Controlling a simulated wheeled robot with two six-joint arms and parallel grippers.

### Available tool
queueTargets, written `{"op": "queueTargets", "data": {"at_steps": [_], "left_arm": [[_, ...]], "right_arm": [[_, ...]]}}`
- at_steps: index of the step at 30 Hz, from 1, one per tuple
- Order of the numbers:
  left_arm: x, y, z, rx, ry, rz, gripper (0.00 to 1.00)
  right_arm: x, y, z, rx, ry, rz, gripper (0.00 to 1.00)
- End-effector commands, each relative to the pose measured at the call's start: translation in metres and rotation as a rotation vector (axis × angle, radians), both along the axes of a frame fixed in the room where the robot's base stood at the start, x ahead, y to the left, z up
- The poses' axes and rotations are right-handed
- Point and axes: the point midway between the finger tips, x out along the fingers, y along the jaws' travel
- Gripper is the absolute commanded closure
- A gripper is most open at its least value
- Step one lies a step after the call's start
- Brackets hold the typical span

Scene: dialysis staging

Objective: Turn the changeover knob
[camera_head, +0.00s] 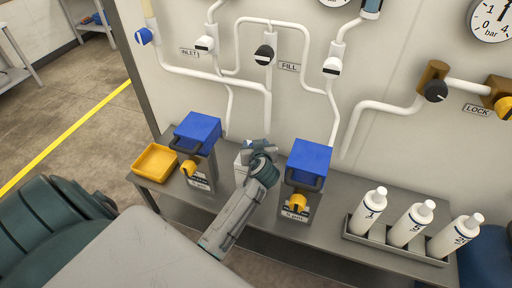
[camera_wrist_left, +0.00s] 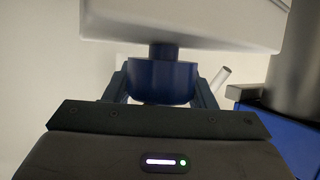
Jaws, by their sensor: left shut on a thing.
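The changeover knob (camera_wrist_left: 160,82) is a round dark blue knob on a short dark stem, joined to a pale box (camera_wrist_left: 180,22) in the left wrist view. My left gripper (camera_wrist_left: 160,90) has one finger on each side of the knob and is shut on it. In the head view my left gripper (camera_head: 259,152) is at the pale box (camera_head: 241,164) between two blue-topped units and hides the knob. My right gripper is not in view.
A left blue-topped unit (camera_head: 198,130) and a right one (camera_head: 309,158), each with a yellow knob, flank my gripper closely. A yellow tray (camera_head: 155,160) is at left. White bottles (camera_head: 410,222) stand in a rack at right. Pipes (camera_head: 268,97) and valves line the wall behind.

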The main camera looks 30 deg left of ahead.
Motion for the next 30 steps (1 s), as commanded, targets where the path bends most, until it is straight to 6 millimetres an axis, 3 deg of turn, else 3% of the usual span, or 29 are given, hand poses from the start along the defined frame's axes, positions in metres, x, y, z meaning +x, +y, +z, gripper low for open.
{"op": "queueTargets", "data": {"at_steps": [11, 12, 15, 24, 30], "left_arm": [[0.000, 0.000, 0.001, 0.001, -0.001, 0.003, 0.72], [0.000, 0.000, 0.001, 0.001, -0.001, 0.003, 0.44], [0.000, 0.000, 0.001, 0.001, -0.001, 0.003, 0.28], [-0.001, -0.001, 0.000, 0.001, 0.001, 0.002, 0.28], [-0.019, -0.017, 0.007, -0.003, -0.001, 0.003, 0.28]], "right_arm": [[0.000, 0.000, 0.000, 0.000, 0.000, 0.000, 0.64], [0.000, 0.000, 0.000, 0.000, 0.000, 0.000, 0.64], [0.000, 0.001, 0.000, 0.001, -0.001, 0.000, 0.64], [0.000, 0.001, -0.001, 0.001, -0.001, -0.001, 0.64], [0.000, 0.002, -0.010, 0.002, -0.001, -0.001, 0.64]]}}
